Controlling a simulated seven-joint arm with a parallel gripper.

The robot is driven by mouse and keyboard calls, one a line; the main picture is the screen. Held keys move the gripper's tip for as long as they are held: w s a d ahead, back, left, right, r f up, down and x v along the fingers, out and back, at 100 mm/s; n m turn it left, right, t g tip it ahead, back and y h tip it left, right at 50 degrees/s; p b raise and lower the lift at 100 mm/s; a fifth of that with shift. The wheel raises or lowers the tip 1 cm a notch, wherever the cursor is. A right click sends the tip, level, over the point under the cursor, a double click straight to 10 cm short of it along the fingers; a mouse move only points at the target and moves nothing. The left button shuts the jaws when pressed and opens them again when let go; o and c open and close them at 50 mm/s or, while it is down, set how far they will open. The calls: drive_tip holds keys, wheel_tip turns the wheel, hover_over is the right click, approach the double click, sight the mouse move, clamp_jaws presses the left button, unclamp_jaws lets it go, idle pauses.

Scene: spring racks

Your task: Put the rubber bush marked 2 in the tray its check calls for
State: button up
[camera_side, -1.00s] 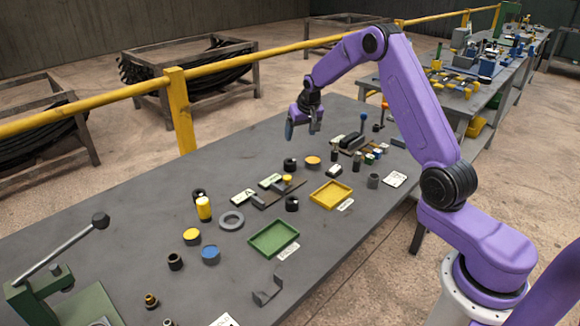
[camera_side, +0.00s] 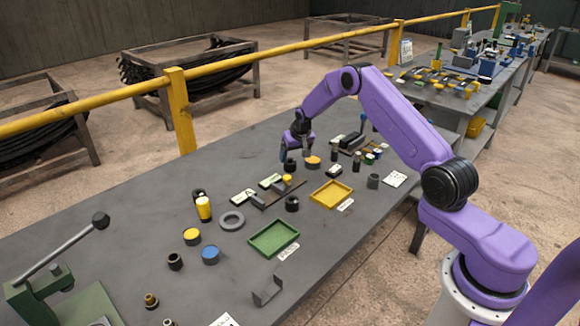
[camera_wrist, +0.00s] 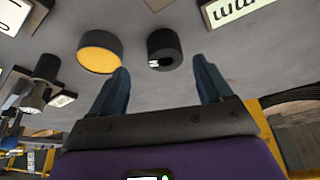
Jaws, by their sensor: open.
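My gripper (camera_side: 296,157) is open and points down, low over the far side of the bench. A black rubber bush (camera_wrist: 164,48) with a hole and a small white mark lies ahead of the gap between my fingertips (camera_wrist: 162,78) in the wrist view, with nothing gripped. The mark is too small to read. Other black bushes stand near the middle (camera_side: 292,204) and at the left front (camera_side: 175,261); I see no readable number on them. A green tray (camera_side: 253,238) and a yellow tray (camera_side: 315,194) stand empty, each with a small unreadable label in front.
An orange-topped disc (camera_wrist: 100,52) lies close beside the bush, near my left fingertip in the wrist view. White-faced blocks (camera_side: 243,196), a grey ring (camera_side: 231,221) and a yellow-topped cylinder (camera_side: 204,208) stand farther left. A fixture with a lever (camera_side: 352,141) is at the right.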

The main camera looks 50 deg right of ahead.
sight(290, 161)
drive_tip(key=shift+w+a+x, duration=0.1)
drive_tip(key=shift+a+x, duration=0.05)
drive_tip(key=shift+x, duration=1.1)
drive_tip(key=shift+w+a+x, duration=0.1)
drive_tip(key=shift+a+x, duration=0.05)
drive_tip(key=shift+x, duration=1.1)
drive_tip(key=c, duration=1.1)
